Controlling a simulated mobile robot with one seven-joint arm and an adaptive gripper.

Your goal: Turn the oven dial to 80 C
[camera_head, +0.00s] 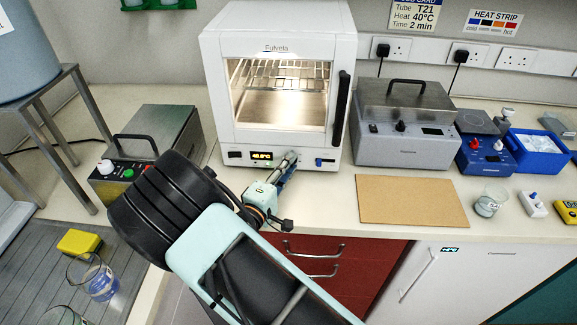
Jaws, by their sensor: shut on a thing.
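The white oven (214,80) stands at the back centre of the bench, its door shut and its inside lit. Its lower front panel has a small amber display (262,156); the digits look like forty-something C but are too small to read surely. My gripper (289,161) reaches up to this panel, just right of the display. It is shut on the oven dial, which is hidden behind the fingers. I cannot tell the dial's pointer position.
A blue switch (325,162) sits right of my gripper, and the black door handle (341,107) is above it. A brown board (411,201) lies right of my arm. Grey machines flank the oven. A wall card (414,16) reads "Heat 40°C". A beaker (490,201) stands at right.

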